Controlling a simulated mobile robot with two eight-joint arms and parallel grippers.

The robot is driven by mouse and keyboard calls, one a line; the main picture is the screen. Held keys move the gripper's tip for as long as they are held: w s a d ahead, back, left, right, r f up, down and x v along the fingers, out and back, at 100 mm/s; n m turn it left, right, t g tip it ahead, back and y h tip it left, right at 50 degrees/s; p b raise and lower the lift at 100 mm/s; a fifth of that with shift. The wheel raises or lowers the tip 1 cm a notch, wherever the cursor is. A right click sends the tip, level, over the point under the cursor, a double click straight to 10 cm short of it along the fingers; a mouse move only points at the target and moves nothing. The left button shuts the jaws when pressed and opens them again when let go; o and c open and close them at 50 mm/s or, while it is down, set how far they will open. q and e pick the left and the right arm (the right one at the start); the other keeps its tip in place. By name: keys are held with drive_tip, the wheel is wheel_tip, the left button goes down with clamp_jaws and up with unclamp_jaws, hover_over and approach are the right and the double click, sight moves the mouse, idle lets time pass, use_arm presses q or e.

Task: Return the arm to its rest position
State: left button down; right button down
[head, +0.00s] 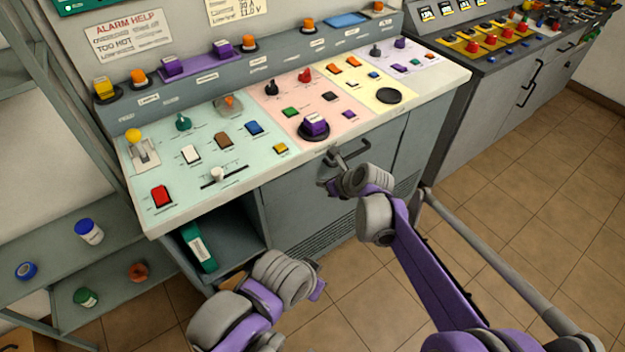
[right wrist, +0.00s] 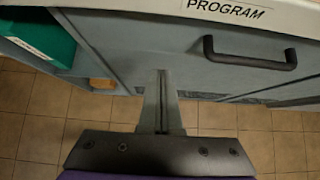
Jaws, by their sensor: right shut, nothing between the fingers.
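My right arm reaches in from the lower right in the head view. Its gripper (head: 325,168) is by the front of the control desk, just below the desk top's edge and left of the dark door handle (head: 352,155). In the right wrist view the two grey fingers (right wrist: 161,98) are together with nothing between them. They are in front of the grey cabinet door, apart from the handle (right wrist: 250,55). My left arm (head: 262,293) is folded at the bottom of the head view, and its fingers do not show.
The control desk (head: 245,192) carries several buttons, knobs and levers. An open cubby below holds a green binder (head: 198,248). The tiled floor (head: 500,215) at right is clear beyond my arm.

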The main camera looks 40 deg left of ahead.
drive_tip(key=v, duration=0.5)
drive_tip(key=shift+w+d+r, duration=0.1)
drive_tip(key=shift+w+d, duration=0.2)
drive_tip(key=shift+d, duration=0.1)
